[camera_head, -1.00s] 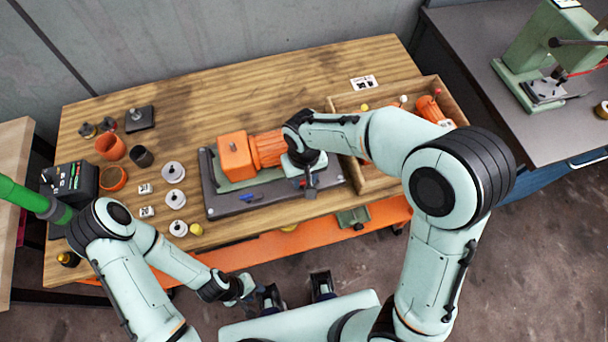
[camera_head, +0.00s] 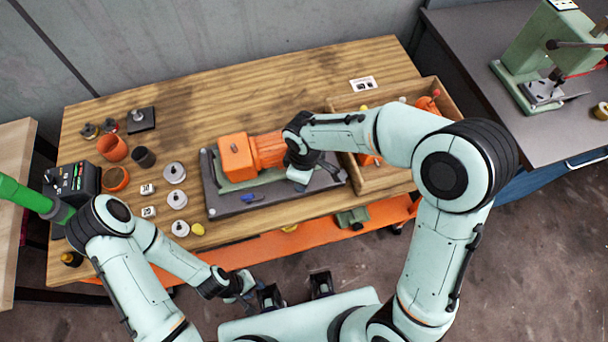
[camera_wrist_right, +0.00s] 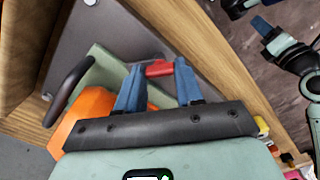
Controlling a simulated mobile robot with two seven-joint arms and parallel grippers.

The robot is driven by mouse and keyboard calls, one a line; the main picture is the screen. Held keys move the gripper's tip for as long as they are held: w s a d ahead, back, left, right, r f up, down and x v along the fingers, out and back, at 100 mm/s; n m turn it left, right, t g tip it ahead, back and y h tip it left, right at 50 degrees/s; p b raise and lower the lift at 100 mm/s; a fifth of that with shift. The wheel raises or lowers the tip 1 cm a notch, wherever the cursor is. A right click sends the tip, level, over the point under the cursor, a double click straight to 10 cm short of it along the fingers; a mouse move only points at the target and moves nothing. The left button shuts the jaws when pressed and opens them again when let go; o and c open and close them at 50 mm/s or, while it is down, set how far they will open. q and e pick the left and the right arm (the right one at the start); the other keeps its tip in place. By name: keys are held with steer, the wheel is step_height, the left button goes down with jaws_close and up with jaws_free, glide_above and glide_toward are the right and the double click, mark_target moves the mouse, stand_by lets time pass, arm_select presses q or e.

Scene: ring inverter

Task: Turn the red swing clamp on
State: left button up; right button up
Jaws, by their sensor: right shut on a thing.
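The red swing clamp (camera_wrist_right: 159,69) shows in the right wrist view as a short red piece between the blue fingers of my right gripper (camera_wrist_right: 158,74). The gripper is shut on it. In the head view the clamp and these fingers are hidden behind my right wrist. The dark base plate (camera_head: 217,201) carries an orange ribbed motor (camera_head: 268,150) with an orange box (camera_head: 237,157) at its left end. My left gripper (camera_head: 246,287) hangs empty in front of the table; its finger gap is unclear.
A wooden tray (camera_head: 345,102) with orange parts stands right of the base plate, partly behind my right arm. A blue tool (camera_head: 252,198) lies on the plate's front. Grey discs (camera_head: 175,173) and orange cups (camera_head: 112,148) stand left. The table's back middle is clear.

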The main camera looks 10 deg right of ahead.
steer(key=n, duration=0.3)
steer(key=shift+r+n+p, duration=0.1)
steer(key=shift+n+p, duration=0.3)
arm_select(q)
steer(key=shift+w+r+p, duration=0.25)
steer(key=shift+w+r, duration=0.1)
steer(key=shift+r, duration=0.25)
steer(key=shift+w+r+p, duration=0.25)
steer(key=shift+w+r, duration=0.1)
steer(key=shift+r, duration=0.2)
arm_select(e)
steer(key=shift+n, duration=1.7)
steer(key=o, duration=1)
steer(key=shift+o, duration=0.2)
arm_select(q)
steer(key=shift+w+r+p, duration=0.75)
steer(key=shift+r+p, duration=0.1)
steer(key=shift+r, duration=0.25)
arm_select(e)
step_height(320, 180, up, 13)
steer(key=shift+r, duration=0.15)
arm_select(q)
steer(key=shift+s, duration=0.1)
